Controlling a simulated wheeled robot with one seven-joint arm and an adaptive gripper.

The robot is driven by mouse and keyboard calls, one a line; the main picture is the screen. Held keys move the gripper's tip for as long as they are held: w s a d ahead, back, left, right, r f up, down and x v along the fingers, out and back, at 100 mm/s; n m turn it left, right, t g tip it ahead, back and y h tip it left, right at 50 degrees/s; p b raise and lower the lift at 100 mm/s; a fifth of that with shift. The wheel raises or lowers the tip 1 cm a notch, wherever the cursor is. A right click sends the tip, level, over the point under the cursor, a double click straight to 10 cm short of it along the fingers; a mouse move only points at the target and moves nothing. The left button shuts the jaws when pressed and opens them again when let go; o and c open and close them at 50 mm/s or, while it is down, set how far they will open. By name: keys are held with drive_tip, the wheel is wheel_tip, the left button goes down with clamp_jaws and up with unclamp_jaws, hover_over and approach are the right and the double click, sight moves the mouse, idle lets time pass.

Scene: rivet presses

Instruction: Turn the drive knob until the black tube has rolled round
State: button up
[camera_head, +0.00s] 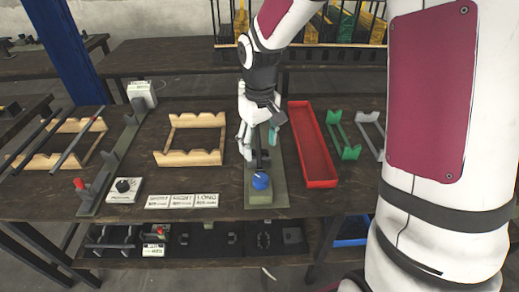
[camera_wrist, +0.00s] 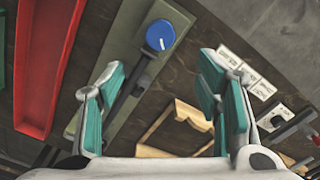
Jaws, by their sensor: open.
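A blue drive knob (camera_head: 261,181) with a white mark on its top sits at the near end of a grey-green base plate (camera_head: 280,185). The knob (camera_wrist: 160,34) shows clear of my fingers in the wrist view. A dark bar that looks like the black tube (camera_wrist: 124,97) runs along the plate behind the knob. My gripper (camera_head: 258,142) is above the plate, farther back than the knob. In the wrist view my gripper (camera_wrist: 163,75) has its teal-padded fingers wide apart with nothing between them. The gripper hides part of the plate's far end.
A red tray (camera_head: 313,145) lies right of the plate, with a green stand (camera_head: 344,136) beyond it. A wooden cradle (camera_head: 190,139) stands to the left. Three white label cards (camera_head: 183,201) and a black dial on a white box (camera_head: 123,187) lie at the front left.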

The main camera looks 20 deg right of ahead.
sight(260, 178)
drive_tip(key=f+m+b, duration=0.2)
drive_tip(key=f, duration=0.2)
drive_tip(key=f+m+b, duration=0.2)
drive_tip(key=f, duration=0.2)
drive_tip(key=f+m+b, duration=0.2)
drive_tip(key=f+b, duration=0.1)
drive_tip(key=f, duration=0.1)
drive_tip(key=shift+s+f, duration=0.2)
drive_tip(key=shift+s, duration=0.05)
idle(0.5)
drive_tip(key=c, duration=1.2)
